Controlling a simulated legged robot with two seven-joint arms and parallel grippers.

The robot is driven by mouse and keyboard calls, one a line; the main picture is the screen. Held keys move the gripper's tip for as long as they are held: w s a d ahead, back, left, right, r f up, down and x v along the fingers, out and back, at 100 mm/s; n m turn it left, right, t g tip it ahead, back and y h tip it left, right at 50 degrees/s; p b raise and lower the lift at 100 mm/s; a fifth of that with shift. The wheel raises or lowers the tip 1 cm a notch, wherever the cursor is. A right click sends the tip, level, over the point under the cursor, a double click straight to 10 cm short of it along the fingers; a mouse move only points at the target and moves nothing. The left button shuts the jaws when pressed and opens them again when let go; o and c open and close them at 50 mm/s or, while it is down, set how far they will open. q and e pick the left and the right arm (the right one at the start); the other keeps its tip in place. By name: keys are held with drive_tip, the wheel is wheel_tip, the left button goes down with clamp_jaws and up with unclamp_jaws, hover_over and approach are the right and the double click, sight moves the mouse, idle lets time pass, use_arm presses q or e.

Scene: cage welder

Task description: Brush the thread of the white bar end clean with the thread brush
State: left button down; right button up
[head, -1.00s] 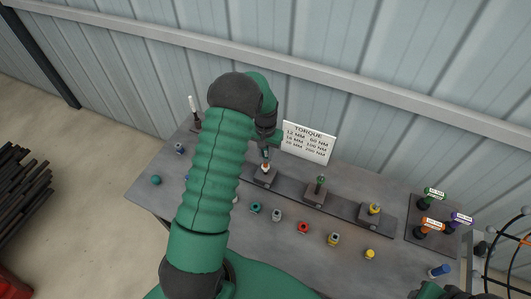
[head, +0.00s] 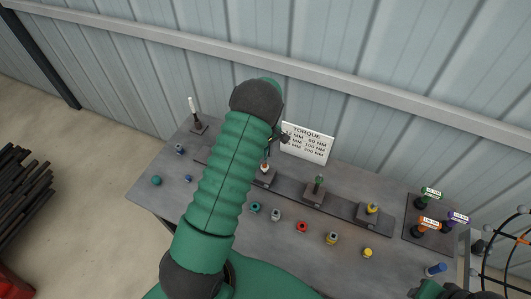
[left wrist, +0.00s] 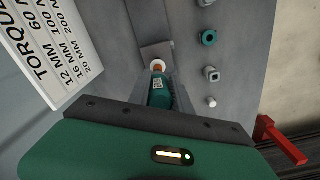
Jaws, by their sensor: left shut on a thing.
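The white bar end (head: 265,177) stands in the leftmost block of the dark rail on the bench, with an orange-brown tip. It also shows in the left wrist view (left wrist: 157,63), pale around an orange ring. My left gripper (left wrist: 160,103) is shut on a teal cylinder (left wrist: 160,92) with a square code label, which looks like the thread brush. The cylinder's far end is at the orange part; whether they touch I cannot tell. In the head view my left forearm hides most of the gripper and the brush. My right gripper's fingers are not visible.
Green (head: 318,184) and yellow (head: 373,208) bar ends stand farther right on the rail. Several small coloured parts lie in front. The torque sign (head: 308,143) stands close behind. Tagged tools sit in a dark holder (head: 411,238) at right. A white-topped stand (head: 193,106) is at left.

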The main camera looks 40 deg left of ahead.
use_arm(q)
drive_tip(key=n, duration=0.3)
drive_tip(key=shift+a+f+n, duration=0.15)
drive_tip(key=shift+n, duration=0.25)
drive_tip(key=m, duration=0.3)
drive_tip(key=shift+f, duration=0.1)
drive_tip(key=m+b, duration=0.1)
drive_tip(key=m, duration=0.8)
drive_tip(key=shift+b, duration=0.4)
drive_tip(key=m, duration=0.4)
drive_tip(key=shift+s, duration=0.1)
